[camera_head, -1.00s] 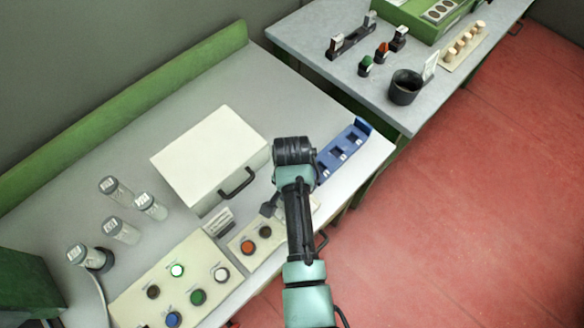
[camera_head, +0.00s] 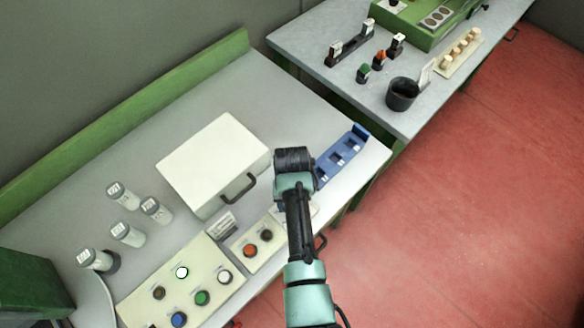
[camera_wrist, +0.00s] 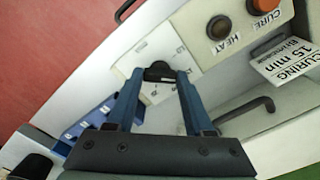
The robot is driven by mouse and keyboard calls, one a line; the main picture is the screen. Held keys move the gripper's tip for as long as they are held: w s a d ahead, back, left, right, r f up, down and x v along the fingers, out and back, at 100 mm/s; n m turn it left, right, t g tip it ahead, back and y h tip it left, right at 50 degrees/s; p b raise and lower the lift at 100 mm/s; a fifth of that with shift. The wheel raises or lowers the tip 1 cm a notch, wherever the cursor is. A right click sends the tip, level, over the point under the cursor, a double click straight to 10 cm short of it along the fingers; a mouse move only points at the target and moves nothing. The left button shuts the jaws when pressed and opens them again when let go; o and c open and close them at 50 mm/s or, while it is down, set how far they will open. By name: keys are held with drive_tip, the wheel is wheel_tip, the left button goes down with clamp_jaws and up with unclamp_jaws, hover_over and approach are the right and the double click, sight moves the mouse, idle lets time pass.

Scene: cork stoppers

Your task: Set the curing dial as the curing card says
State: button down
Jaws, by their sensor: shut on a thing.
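The curing card (camera_wrist: 285,60) reads "CURING 15 min", with a smaller word under it. It also stands in the head view (camera_head: 223,223) in front of the white box. The curing dial is a black knob (camera_wrist: 160,70) on a pale plate (camera_wrist: 172,45) with small marks I cannot read. My gripper (camera_wrist: 160,76) is shut on the dial knob, its two blue-grey fingers on either side of it. The knob's pointer is hidden. In the head view my arm covers the dial and fingertips.
Beside the dial are the HEAT button (camera_wrist: 219,27) and the orange CURE button (camera_wrist: 262,6). The white box (camera_head: 213,165) with a dark handle and the blue slotted rack (camera_head: 342,157) stand close by. A button panel (camera_head: 190,285) and several labelled vials lie left.

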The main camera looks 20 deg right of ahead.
drive_tip(key=shift+w+r+n, duration=0.1)
drive_tip(key=shift+w+n, duration=0.05)
drive_tip(key=shift+n, duration=0.15)
drive_tip(key=shift+c, duration=1.4)
unclamp_jaws()
wheel_tip(320, 180, up, 13)
drive_tip(key=b, duration=0.1)
